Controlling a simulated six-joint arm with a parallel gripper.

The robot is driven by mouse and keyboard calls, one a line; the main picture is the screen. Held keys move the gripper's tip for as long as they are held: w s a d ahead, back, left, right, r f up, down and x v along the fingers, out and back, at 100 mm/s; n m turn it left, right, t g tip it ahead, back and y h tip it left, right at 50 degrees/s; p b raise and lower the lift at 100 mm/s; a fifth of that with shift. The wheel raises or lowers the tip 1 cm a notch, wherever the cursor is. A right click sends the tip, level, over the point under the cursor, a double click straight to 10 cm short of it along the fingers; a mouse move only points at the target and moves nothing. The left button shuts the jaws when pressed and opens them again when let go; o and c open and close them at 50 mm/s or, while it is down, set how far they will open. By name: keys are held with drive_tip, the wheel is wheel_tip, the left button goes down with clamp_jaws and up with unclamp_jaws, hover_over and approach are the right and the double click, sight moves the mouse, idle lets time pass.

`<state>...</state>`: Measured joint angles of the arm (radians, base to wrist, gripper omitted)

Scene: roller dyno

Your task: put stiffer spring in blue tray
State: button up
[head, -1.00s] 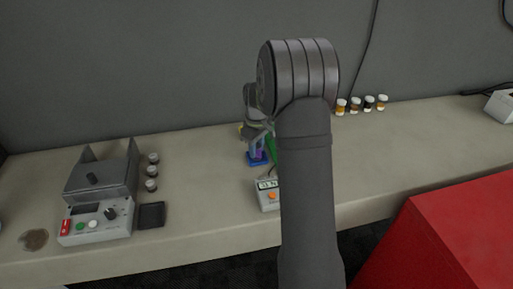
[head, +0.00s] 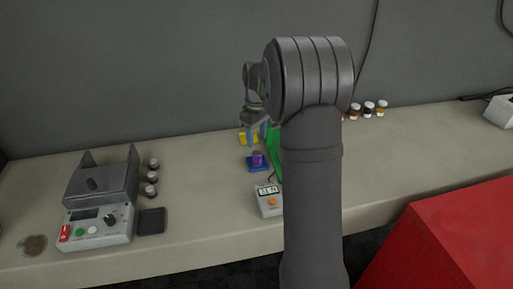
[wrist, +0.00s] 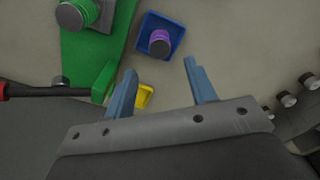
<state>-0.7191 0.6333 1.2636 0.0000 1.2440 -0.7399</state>
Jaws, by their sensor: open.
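The blue tray (head: 258,168) sits on the bench, left of my arm. A purple spring (head: 257,159) stands in it; the wrist view shows the tray (wrist: 178,24) and the coil (wrist: 159,38) from above. My gripper (wrist: 160,66) is open and empty, its two blue fingers apart from the tray and spring. A green spring (wrist: 76,12) sits on a green stand (wrist: 88,60). The yellow tray (wrist: 145,96) shows partly between my fingers, and in the head view (head: 243,139). Which spring is stiffer cannot be seen.
A small meter with an orange button (head: 269,200) stands in front of the blue tray. A grey tester (head: 100,200) and several small rollers (head: 152,177) are at left. Several small jars (head: 368,108) stand behind my arm. A red block (head: 440,240) is at front right.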

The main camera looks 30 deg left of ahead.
sight(257, 152)
wheel_tip(257, 152, up, 4)
drive_tip(key=shift+f, duration=0.1)
idle(0.4)
drive_tip(key=shift+f, duration=4.2)
